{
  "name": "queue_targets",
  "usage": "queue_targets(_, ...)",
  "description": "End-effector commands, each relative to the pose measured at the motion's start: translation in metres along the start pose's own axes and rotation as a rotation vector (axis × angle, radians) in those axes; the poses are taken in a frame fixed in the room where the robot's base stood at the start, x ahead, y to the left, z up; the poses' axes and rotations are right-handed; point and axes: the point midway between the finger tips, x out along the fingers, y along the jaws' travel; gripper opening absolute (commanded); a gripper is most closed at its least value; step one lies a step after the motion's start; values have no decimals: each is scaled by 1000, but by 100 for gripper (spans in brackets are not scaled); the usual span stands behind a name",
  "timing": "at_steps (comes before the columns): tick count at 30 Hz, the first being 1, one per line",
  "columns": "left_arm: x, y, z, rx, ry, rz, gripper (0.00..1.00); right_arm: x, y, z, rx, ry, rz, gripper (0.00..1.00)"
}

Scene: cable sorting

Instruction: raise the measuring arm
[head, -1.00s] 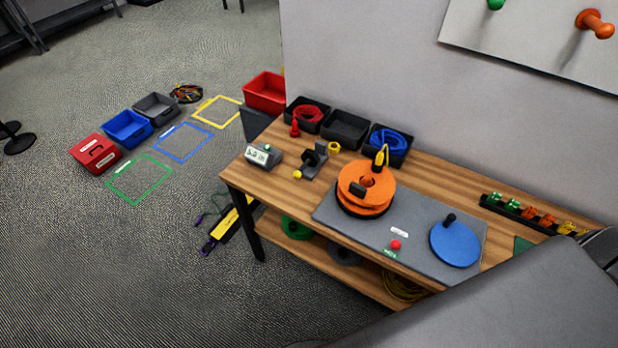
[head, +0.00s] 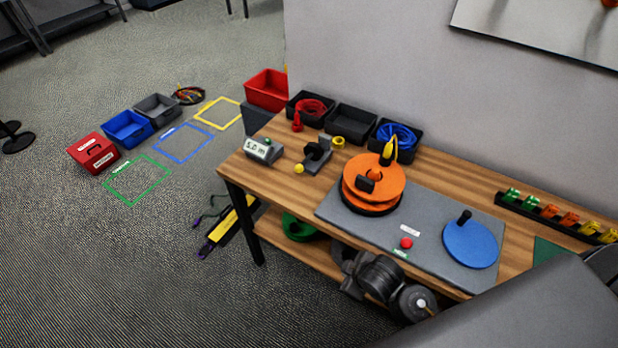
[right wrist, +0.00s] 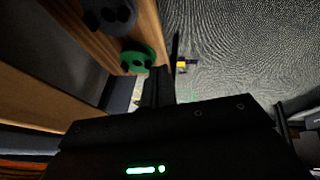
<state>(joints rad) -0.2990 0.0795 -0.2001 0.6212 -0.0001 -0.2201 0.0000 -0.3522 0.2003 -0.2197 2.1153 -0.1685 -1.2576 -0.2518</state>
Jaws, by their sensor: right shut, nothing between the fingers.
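The measuring device (head: 317,155) is a small dark block with an upright black part, near the left end of the wooden table. A yellow knob (head: 299,169) sits at its front; I take this as the measuring arm's end, low beside the block. A display box (head: 264,150) to its left reads about 5.0 m. My right gripper (right wrist: 160,88) is shut and empty in the right wrist view. In the head view my right arm is in front of the table's front edge, below and right of the measuring device and apart from it. My left gripper is not in view.
An orange reel (head: 374,182) with a yellow-tipped cable stands on a grey mat (head: 430,227), with a blue disc (head: 470,244) and red button (head: 406,243). Black bins (head: 352,122) line the back. A green reel (head: 298,226) lies on the lower shelf, also in the wrist view (right wrist: 138,57).

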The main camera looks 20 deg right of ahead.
Motion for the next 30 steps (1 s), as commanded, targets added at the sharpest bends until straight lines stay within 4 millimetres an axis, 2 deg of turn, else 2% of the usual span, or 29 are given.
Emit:
queue_targets(2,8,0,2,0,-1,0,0,-18,12,-24,-126,52,37,0)
queue_targets(3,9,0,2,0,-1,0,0,-27,20,-43,-246,90,64,0)
queue_targets(11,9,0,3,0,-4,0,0,-38,51,-130,-1000,229,225,0)
queue_targets(14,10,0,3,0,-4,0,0,-45,64,-160,-1351,253,315,0)
queue_targets(18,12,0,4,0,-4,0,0,-57,92,-198,-2001,214,476,0)
queue_targets(21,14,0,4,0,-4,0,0,-64,117,-208,-2450,121,554,0)
queue_targets(24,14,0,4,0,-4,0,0,-70,140,-209,-2778,21,577,0)
queue_targets(27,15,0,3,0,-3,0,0,-76,158,-207,-2992,-58,573,0)
queue_targets(29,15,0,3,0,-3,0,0,-77,166,-205,-3074,-93,564,0)
queue_targets(30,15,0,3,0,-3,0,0,-78,169,-204,3068,105,-551,0)
